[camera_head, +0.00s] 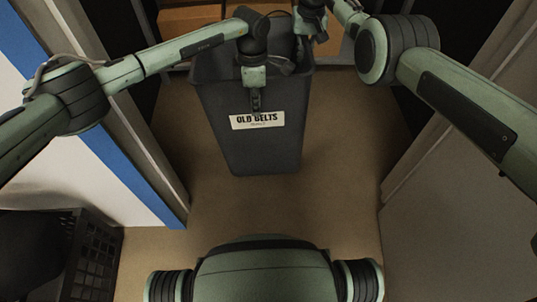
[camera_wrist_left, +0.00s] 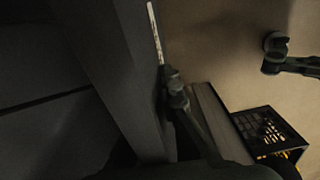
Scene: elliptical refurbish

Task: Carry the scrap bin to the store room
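The scrap bin (camera_head: 262,155) is a tall dark grey tub with a white "OLD BELTS" label. It stands upright in front of me between two door jambs, with dark belts showing inside. My left gripper (camera_head: 256,100) is at the bin's near rim, with one finger down the outside of the wall above the label. The other finger is hidden behind the wall, and the gripper appears clamped on it. In the left wrist view, a finger (camera_wrist_left: 172,88) lies along the bin's wall (camera_wrist_left: 125,70). My right gripper (camera_head: 318,32) is by the bin's far right rim; its fingers are unclear.
A blue-edged white wall (camera_head: 120,165) stands close on the left and a grey panel (camera_head: 455,215) on the right. A black crate (camera_head: 92,255) sits at lower left. Brown floor (camera_head: 330,200) is clear between the bin and my base.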

